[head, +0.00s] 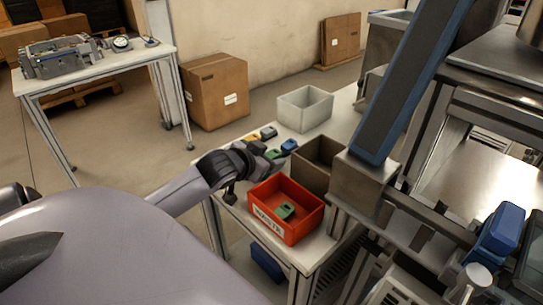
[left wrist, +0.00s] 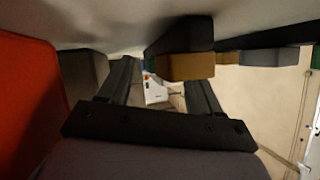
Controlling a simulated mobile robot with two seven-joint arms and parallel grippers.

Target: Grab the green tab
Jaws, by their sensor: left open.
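A green tab (head: 274,154) lies on the table beside the fingers of my left gripper (head: 258,163). Another green tab (head: 286,211) lies inside the red bin (head: 262,234). A blue tab (head: 289,145), a yellow tab (head: 253,137) and a dark tab (head: 268,133) are close by. In the left wrist view my left gripper (left wrist: 160,88) is open, with nothing held between its fingers. An ochre block (left wrist: 190,67) and a dark block (left wrist: 185,38) show near the right finger. My right gripper is not in view.
A brown-grey bin (head: 317,165) stands right behind the red bin, close to my gripper. A pale grey bin (head: 305,108) stands farther back on the table. A metal machine frame with a blue-edged post (head: 410,80) blocks the right side. A cardboard box (head: 214,91) stands on the floor.

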